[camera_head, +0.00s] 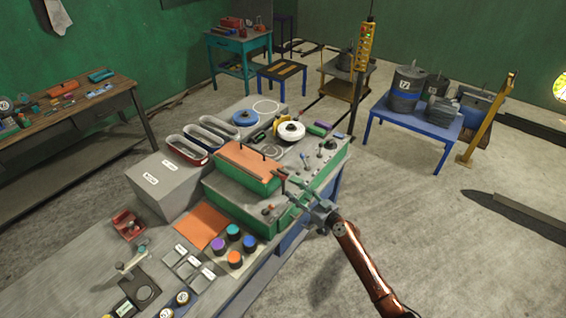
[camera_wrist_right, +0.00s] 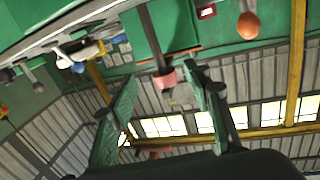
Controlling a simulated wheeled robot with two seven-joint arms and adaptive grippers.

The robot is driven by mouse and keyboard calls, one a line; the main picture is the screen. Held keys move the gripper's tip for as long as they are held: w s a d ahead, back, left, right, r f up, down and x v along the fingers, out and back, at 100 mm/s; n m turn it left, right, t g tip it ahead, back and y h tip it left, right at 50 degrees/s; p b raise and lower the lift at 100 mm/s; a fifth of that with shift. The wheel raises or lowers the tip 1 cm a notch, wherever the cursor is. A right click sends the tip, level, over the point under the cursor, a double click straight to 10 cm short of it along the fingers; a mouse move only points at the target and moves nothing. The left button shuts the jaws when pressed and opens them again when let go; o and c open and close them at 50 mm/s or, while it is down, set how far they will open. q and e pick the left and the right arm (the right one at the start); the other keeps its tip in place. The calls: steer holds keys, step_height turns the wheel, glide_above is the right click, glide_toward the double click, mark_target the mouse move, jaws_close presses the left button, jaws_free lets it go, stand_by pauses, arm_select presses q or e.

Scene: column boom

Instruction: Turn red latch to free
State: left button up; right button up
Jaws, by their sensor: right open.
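A dark lever with a red tip (camera_wrist_right: 166,78), which looks like the red latch, hangs from the green box in the right wrist view. My right gripper (camera_head: 290,188) is at the right side of the green box (camera_head: 240,193) on the bench. Its green fingers (camera_wrist_right: 163,82) are open in the wrist view, with the red tip between them in the picture. I cannot tell whether they touch it. In the head view the latch is small and hard to separate from the fingers. My left gripper is not in view.
An orange ball knob (camera_wrist_right: 248,25) is near the latch. Small levers (camera_head: 320,150) stand on the box's far end. A white spool (camera_head: 289,131), a blue spool (camera_head: 245,118) and coloured round knobs (camera_head: 233,245) are on the bench.

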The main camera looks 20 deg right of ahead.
mark_target(283, 176)
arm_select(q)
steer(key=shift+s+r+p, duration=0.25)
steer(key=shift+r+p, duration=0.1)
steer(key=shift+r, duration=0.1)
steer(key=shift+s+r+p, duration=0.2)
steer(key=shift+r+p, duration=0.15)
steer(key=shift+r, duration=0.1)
arm_select(e)
steer(key=w+a+r, duration=0.1)
steer(key=w, duration=0.1)
steer(key=w+a, duration=0.1)
steer(key=w, duration=0.2)
steer(key=w+a+r, duration=0.1)
steer(key=w, duration=0.2)
steer(key=shift+a+r, duration=0.3)
steer(key=shift+a, duration=0.1)
steer(key=shift+c, duration=0.7)
